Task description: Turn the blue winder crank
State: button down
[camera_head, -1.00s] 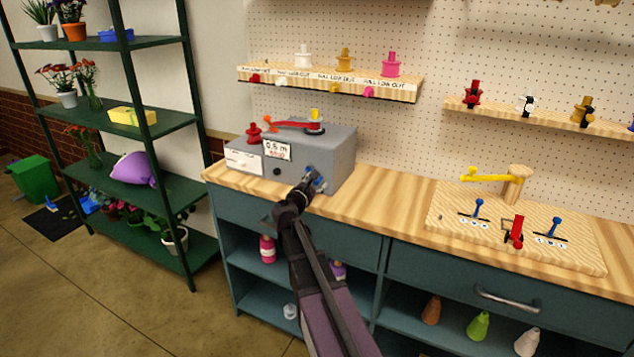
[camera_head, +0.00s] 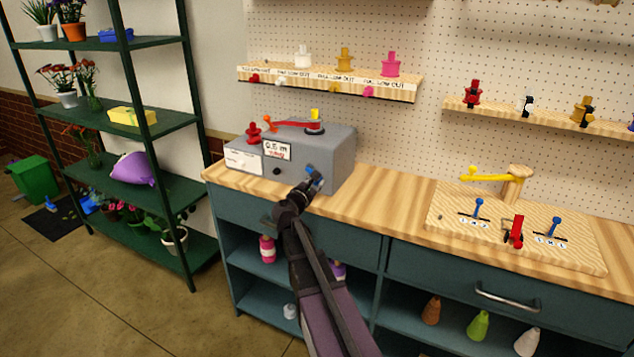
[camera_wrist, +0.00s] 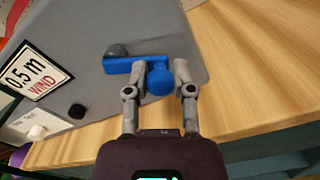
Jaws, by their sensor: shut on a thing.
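The blue winder crank (camera_wrist: 128,63) is on the front face of a grey winder box (camera_head: 340,158) at the left end of the counter. In the wrist view its arm runs from a dark round hub at left to a blue knob (camera_wrist: 160,82) at right. My gripper (camera_wrist: 163,72) has one finger on each side of the knob and is shut on it. In the head view, my gripper (camera_head: 312,178) and wrist hide most of the crank. A sign on the box (camera_wrist: 36,77) reads "0.5 m WIND".
A red ribbon and a red spool (camera_head: 254,133) sit on top of the box. A wooden board with levers and a yellow arm (camera_head: 487,178) stands on the counter at right. A green shelf (camera_head: 165,125) stands at left. The counter between box and board is clear.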

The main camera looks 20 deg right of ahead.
jog(key=m, duration=0.1)
jog(key=f+m+b, duration=0.1)
jog(key=w+m, duration=0.1)
jog(key=shift+a+f+m, duration=0.2)
jog(key=shift+a+m, duration=0.1)
jog(key=m, duration=0.1)
jog(key=m+b, duration=0.1)
jog(key=m, duration=0.1)
jog(key=w+a+f+m, duration=0.1)
jog(key=m, duration=0.1)
jog(key=w+m, duration=0.1)
jog(key=m, duration=0.1)
jog(key=a+m, duration=0.1)
jog(key=m, duration=0.1)
jog(key=shift+w+f+b, duration=0.2)
jog(key=shift+w+b, duration=0.05)
jog(key=shift+b, duration=0.05)
jog(key=m, duration=0.2)
jog(key=w+a+m, duration=0.1)
jog(key=m, duration=0.1)
jog(key=shift+w+a+r+m, duration=0.1)
jog(key=shift+w+r+m, duration=0.05)
jog(key=shift+m, duration=0.25)
jog(key=shift+c, duration=2.3)
grip_release()
jog(key=shift+a, duration=0.1)
